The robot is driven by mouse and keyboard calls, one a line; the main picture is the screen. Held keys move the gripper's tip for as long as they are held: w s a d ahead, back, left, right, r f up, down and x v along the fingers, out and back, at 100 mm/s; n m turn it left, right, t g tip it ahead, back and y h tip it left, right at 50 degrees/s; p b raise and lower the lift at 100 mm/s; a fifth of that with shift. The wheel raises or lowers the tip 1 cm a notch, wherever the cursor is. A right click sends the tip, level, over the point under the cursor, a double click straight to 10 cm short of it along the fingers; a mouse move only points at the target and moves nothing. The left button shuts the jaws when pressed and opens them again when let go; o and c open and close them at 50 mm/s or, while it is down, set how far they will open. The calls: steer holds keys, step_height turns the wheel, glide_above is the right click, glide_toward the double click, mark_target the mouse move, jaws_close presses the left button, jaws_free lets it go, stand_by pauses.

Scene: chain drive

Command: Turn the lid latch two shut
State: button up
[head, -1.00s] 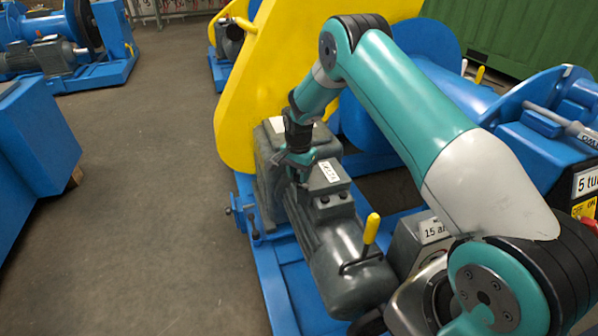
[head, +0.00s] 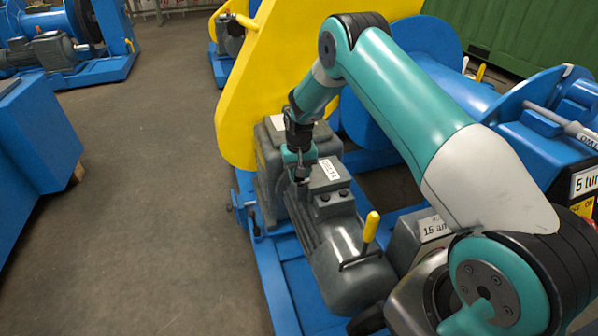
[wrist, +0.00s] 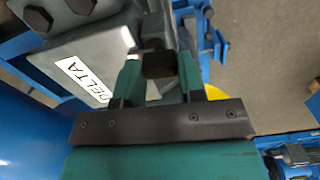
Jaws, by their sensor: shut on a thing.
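My gripper (head: 301,170) points down at the left edge of the grey terminal box (head: 325,175) on top of the motor. In the wrist view my gripper (wrist: 158,75) has its two green fingers on either side of a small dark block (wrist: 157,63), which looks like a lid latch, and is shut on it. The block sits beside the box lid (wrist: 95,55), which carries a white label reading DELTA. In the head view the gripper hides the latch. I cannot read a number on the latch.
The grey motor (head: 345,265) lies on a blue frame (head: 290,300), with a yellow-handled lever (head: 370,230) near its end. A tall yellow guard (head: 245,90) stands behind. Open floor (head: 150,200) lies to the left.

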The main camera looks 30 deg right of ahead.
steer(key=shift+n, duration=0.6)
steer(key=o, duration=0.9)
steer(key=shift+o, duration=0.2)
steer(key=shift+m, duration=0.3)
